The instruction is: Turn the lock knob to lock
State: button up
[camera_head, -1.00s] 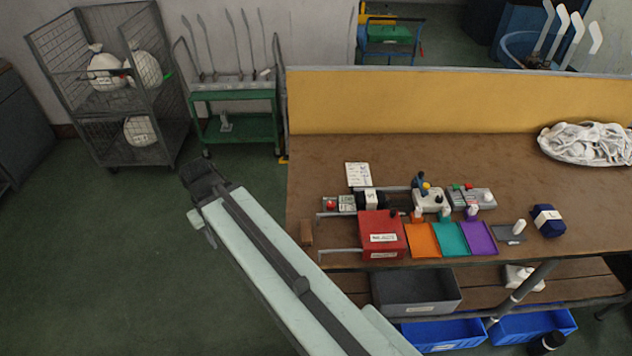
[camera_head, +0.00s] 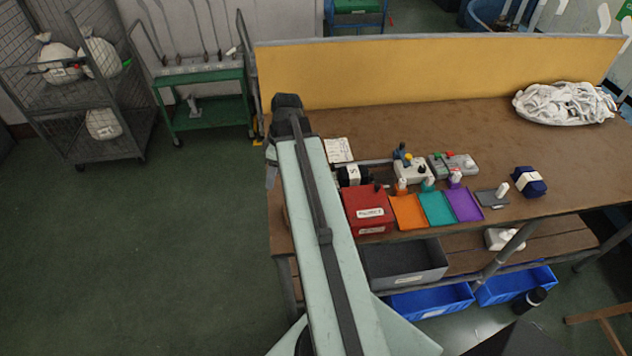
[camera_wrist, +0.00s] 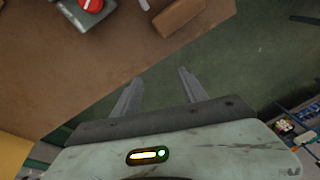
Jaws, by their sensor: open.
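In the wrist view, a round red knob (camera_wrist: 90,4) on a grey block (camera_wrist: 82,15) shows at the top edge, partly cut off. It may be the lock knob, but I cannot confirm this. In the head view my arm hides that corner of the bench. My gripper (camera_wrist: 160,74) is open and empty, its two fingers apart above the bench edge and the green floor. It is away from the red knob and touches nothing that I can see.
The brown bench (camera_head: 470,115) has a yellow back panel (camera_head: 430,72). A red box (camera_head: 368,210), orange, teal and purple trays, a white box with a blue lever (camera_head: 410,168) and a button unit (camera_head: 453,164) stand there. A brown block (camera_wrist: 180,15) lies near the bench edge.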

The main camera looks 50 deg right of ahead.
jog(key=s+d+n, duration=0.1)
jog(key=s+d, duration=0.2)
jog(key=d, duration=0.1)
jog(key=s+d+n+t, duration=0.1)
jog(key=s+d, duration=0.1)
jog(key=d, duration=0.3)
jog(key=s+d+n+t, duration=0.1)
jog(key=s+d, duration=0.2)
jog(key=d, duration=0.2)
jog(key=shift+s+n+y+b, duration=0.3)
jog(key=shift+s+y+b, duration=0.05)
jog(key=shift+y, duration=0.05)
jog(key=b+x, duration=0.7)
jog(key=x, duration=0.1)
